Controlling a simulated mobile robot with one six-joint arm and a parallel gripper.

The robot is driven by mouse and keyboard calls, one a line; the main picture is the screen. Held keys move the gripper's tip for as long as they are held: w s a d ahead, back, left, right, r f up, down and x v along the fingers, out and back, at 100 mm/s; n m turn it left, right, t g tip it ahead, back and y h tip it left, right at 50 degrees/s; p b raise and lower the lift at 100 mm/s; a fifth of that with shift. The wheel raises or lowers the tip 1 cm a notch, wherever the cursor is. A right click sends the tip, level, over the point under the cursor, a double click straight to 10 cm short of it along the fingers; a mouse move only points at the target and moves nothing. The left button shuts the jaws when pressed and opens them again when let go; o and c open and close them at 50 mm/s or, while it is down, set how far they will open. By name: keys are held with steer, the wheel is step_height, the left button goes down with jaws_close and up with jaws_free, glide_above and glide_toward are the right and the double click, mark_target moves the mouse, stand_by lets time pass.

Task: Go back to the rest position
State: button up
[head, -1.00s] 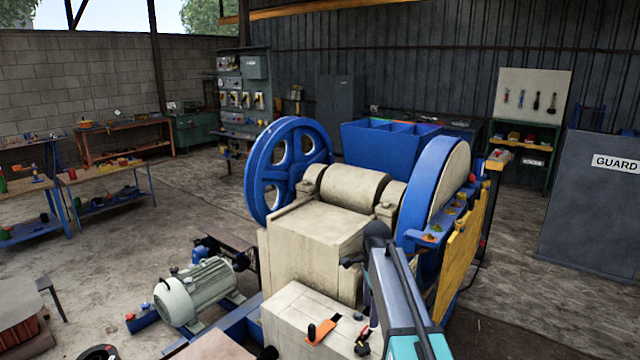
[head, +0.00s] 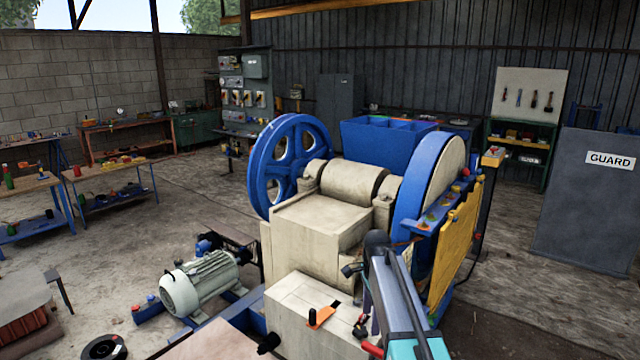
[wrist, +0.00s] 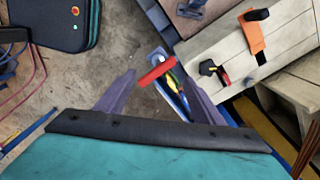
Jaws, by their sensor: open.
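My gripper (wrist: 158,84) shows in the wrist view with its two grey-purple fingers spread apart and nothing held between them. Beyond the fingertips, lower down, lie a red-handled item (wrist: 156,73) and a narrow tray with small coloured things; they appear apart from the fingers. In the head view my arm reaches in from the bottom right, in front of the cream and blue jaw crusher (head: 318,228). The fingertips are mostly hidden there by the arm.
A cream block with an orange tool (head: 321,317) stands close left of my arm, and a yellow guard (head: 455,250) close right. A grey motor (head: 200,284) sits at left. A GUARD panel (head: 590,210) stands at right.

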steer(key=s+f+n+g+b, duration=0.1)
steer(key=s+f+n+b, duration=0.15)
steer(key=s+f, duration=0.65)
steer(key=s+d+f+n+g+b, duration=0.1)
steer(key=s+f+n, duration=0.25)
steer(key=f, duration=0.85)
steer(key=s+f+n+g+b, duration=0.1)
steer(key=s+f+n, duration=0.1)
steer(key=s+f, duration=0.75)
steer(key=s+f+n+g+b, duration=0.1)
steer(key=s+f+n, duration=0.3)
steer(key=s+f, duration=0.5)
steer(key=s+f+n+g+b, duration=0.1)
steer(key=s+f+n+b, duration=0.3)
steer(key=s+f, duration=0.6)
steer(key=s, duration=0.6)
steer(key=shift+d+n, duration=0.3)
steer(key=shift+d, duration=0.1)
